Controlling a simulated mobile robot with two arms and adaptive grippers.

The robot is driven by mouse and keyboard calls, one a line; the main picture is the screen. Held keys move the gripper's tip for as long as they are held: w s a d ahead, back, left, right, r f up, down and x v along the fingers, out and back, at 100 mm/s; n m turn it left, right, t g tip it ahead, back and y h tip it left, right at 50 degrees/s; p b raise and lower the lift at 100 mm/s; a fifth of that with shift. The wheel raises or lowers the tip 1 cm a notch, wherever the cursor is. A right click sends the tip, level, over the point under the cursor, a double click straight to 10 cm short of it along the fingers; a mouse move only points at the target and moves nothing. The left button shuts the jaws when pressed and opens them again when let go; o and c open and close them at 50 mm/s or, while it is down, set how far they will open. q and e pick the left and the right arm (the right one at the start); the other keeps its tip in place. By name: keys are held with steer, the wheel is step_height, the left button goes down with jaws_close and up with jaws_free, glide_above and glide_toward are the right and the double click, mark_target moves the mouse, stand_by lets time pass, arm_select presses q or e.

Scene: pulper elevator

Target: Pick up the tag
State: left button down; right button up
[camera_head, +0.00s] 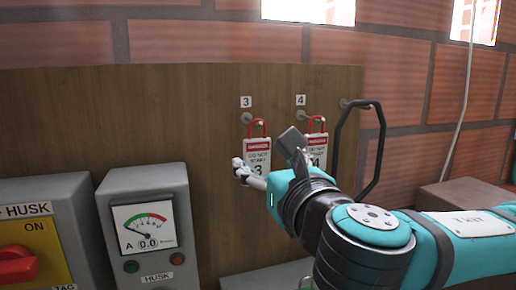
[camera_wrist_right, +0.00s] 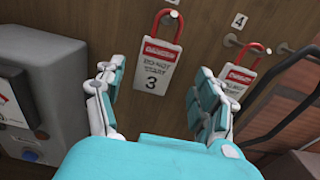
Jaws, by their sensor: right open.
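Two white "DO NOT START" tags with red shackles hang from pegs on a wooden board. Tag 3 (camera_head: 257,152) hangs under the number 3 label, and tag 4 (camera_head: 317,140) under the number 4 label, partly hidden by my gripper in the head view. My right gripper (camera_head: 270,160) is at the board, its fingers apart at tag 3. In the right wrist view, tag 3 (camera_wrist_right: 156,66) shows ahead between the open fingers of my right gripper (camera_wrist_right: 160,90); contact is not visible. Tag 4 (camera_wrist_right: 236,80) is behind the right finger. My left gripper is not in view.
A grey meter box (camera_head: 150,225) and a grey HUSK switch box with a red knob (camera_head: 17,265) stand left. A black bar handle (camera_head: 370,150) curves out right of tag 4. The wooden board (camera_head: 170,120) is bare left of tag 3.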

mark_target(258, 156)
steer(key=x, duration=0.2)
steer(key=p+x, duration=0.1)
steer(key=x, duration=0.1)
steer(key=shift+s+a+r, duration=0.15)
steer(key=shift+a, duration=0.1)
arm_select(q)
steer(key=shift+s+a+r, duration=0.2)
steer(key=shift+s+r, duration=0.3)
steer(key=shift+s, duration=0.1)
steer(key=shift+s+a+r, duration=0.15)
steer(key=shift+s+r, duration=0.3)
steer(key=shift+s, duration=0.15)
arm_select(e)
steer(key=shift+c, duration=1)
steer(key=c, duration=0.7)
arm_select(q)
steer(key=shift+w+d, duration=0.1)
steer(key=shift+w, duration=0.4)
arm_select(e)
steer(key=shift+c, duration=1.1)
